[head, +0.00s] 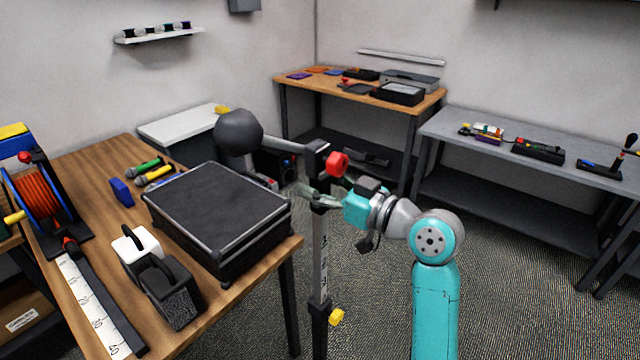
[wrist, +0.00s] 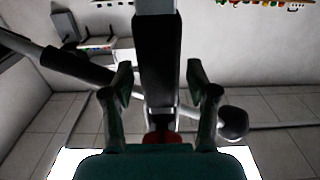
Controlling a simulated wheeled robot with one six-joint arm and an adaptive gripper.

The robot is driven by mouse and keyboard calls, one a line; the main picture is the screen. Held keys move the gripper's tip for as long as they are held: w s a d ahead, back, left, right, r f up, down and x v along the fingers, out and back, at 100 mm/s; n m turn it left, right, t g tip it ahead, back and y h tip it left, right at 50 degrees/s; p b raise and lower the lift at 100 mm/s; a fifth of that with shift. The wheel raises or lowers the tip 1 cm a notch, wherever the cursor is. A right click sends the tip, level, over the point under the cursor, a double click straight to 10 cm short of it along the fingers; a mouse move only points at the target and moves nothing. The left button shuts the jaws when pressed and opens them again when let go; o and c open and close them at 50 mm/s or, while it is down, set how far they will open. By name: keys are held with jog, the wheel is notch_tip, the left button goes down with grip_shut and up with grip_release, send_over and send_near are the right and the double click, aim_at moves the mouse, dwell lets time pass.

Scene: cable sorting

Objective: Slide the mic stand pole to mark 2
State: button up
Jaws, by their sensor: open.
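The mic stand has an upright grey pole (head: 320,262) with small dark number marks, hard to read. A black clamp (head: 317,158) with a red knob (head: 338,163) sits at its top, and a yellow knob (head: 336,317) is on the black lower collar. A boom with a dark grey ball (head: 239,131) reaches left from the clamp. My gripper (head: 320,190) is open at the pole just below the clamp. In the wrist view its fingers (wrist: 153,78) stand apart on either side of the stand's black part (wrist: 158,60); contact is unclear. The red knob (wrist: 163,137) shows between them.
A wooden table (head: 85,165) on the left carries a black case (head: 217,210), a cable reel (head: 42,195) and a numbered strip (head: 92,305). Another wooden bench (head: 290,78) and a grey bench (head: 470,130) stand behind. Carpeted floor right of the stand is clear.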

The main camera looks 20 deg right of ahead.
grip_shut()
notch_tip(320, 180, down, 14)
dwell(0.5)
grip_release()
jog(key=v, duration=1.2)
